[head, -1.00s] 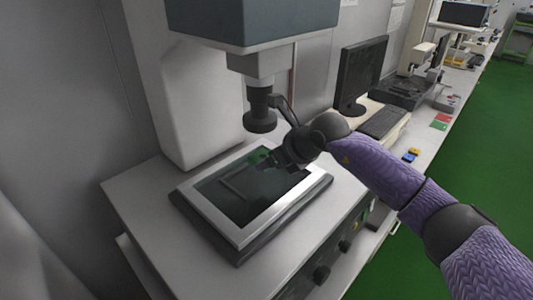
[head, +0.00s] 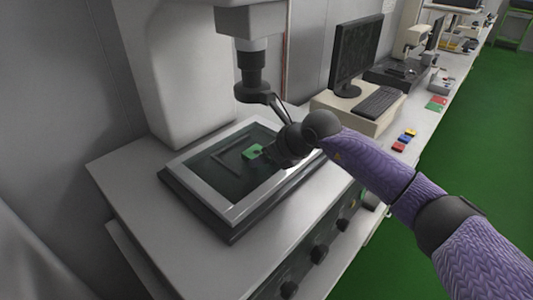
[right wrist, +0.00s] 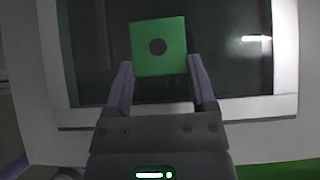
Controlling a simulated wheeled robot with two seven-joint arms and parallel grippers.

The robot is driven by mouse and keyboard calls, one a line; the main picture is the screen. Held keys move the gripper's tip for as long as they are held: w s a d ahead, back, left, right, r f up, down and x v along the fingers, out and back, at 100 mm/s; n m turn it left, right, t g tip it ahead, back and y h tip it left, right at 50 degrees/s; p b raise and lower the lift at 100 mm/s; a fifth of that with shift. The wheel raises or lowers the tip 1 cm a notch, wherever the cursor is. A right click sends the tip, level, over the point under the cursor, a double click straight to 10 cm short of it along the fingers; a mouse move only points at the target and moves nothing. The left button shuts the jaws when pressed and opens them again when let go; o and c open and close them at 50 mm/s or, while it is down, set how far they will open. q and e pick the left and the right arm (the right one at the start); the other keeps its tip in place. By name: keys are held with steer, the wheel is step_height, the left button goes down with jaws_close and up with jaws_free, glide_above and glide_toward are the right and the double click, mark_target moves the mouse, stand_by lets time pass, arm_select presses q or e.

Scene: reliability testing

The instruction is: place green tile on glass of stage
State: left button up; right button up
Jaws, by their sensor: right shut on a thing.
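The green tile (head: 252,152) is a small square with a dark round spot in its middle, clear in the right wrist view (right wrist: 174,62). My right gripper (head: 264,155) is shut on the tile at its near edge, with a finger on either side in the right wrist view (right wrist: 160,78). The tile is over the dark glass (head: 232,183) of the stage, inside its pale frame (head: 222,208). I cannot tell whether the tile touches the glass. My left gripper is not in view.
The microscope's lens column (head: 250,75) hangs close above and behind my right gripper. A thin L-shaped bar (head: 228,162) lies on the glass left of the tile. A monitor (head: 355,55), keyboard (head: 380,102) and small coloured blocks (head: 404,140) stand to the right.

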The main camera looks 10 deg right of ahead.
steer(key=shift+f, duration=0.4)
